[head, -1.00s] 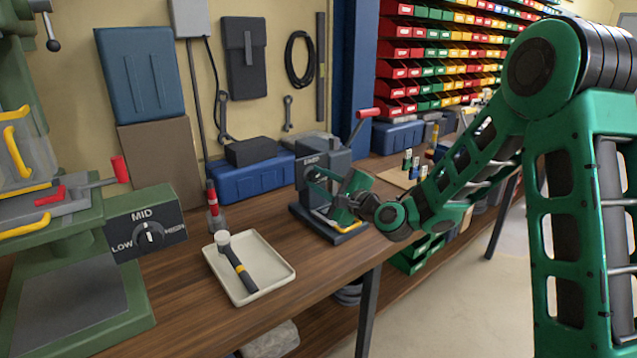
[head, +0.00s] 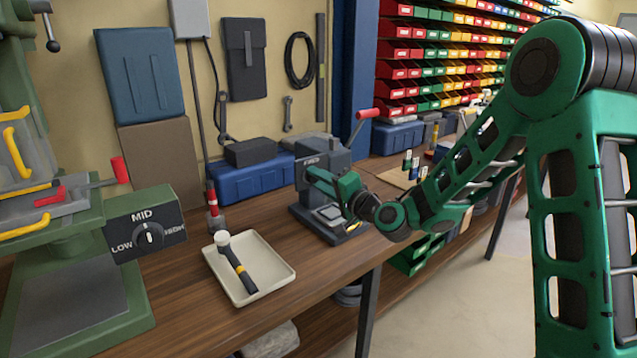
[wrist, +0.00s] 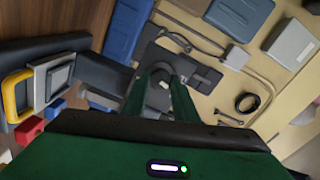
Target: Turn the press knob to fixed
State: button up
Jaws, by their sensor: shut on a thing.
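The press (head: 338,160) is a small dark grey machine with a red-ended lever, standing on the wooden bench. A label that seems to read FIXED shows on its face above my gripper. My gripper (head: 313,175) reaches in from the right and its green fingers meet the press face below that label. In the wrist view, the two fingers (wrist: 163,85) close around a dark knob (wrist: 160,77) on the press face. The fingers hide most of the knob, and I cannot read its pointer direction.
A pale tray (head: 275,283) with a dark-handled tool lies on the bench to the left. A red and black bottle-like item (head: 213,205) stands behind it. A green machine (head: 80,250) with a MID/LOW dial is at far left. A blue case (head: 250,180) lies behind.

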jog(key=shift+s+f+n, duration=0.1)
jog(key=shift+f+n, duration=0.1)
jog(key=shift+n, duration=0.6)
jog(key=shift+f+n, duration=0.15)
jog(key=shift+n, duration=0.65)
jog(key=o, duration=1.1)
jog(key=shift+c, duration=0.2)
jog(key=shift+r, duration=0.1)
jog(key=v, duration=1)
jog(key=shift+s, duration=0.25)
